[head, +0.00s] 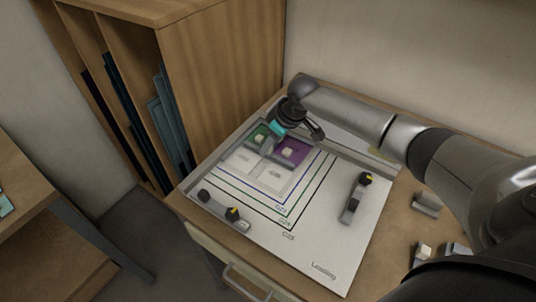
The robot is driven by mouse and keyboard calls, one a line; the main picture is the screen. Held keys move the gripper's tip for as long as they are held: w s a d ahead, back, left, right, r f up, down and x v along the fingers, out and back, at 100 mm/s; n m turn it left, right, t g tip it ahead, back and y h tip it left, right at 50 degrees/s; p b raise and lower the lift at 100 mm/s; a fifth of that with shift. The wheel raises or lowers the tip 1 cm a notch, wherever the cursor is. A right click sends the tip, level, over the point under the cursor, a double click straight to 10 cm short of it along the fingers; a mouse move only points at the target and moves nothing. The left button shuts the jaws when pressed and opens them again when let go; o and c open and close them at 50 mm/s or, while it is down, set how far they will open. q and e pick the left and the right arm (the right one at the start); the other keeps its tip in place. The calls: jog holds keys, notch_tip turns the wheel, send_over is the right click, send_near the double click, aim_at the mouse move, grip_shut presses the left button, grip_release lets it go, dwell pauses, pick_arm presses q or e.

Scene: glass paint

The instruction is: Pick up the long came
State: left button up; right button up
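My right gripper (284,140) is low over the back of the white board, above a green glass piece (260,133) and a purple glass piece (291,152). Its fingers are small and partly hidden, so I cannot tell whether they are open or shut or hold anything. I cannot single out the long came for certain; thin grey strips lie around the glass pieces, partly covered by my gripper. My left gripper is not in view.
The white board (333,235) carries nested printed outlines and black-knobbed clamps at the front left (222,212) and right (355,198). Small grey blocks (426,204) lie on the table to its right. A wooden rack (222,75) with upright glass sheets stands left.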

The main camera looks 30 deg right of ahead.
grip_shut()
dwell(1.0)
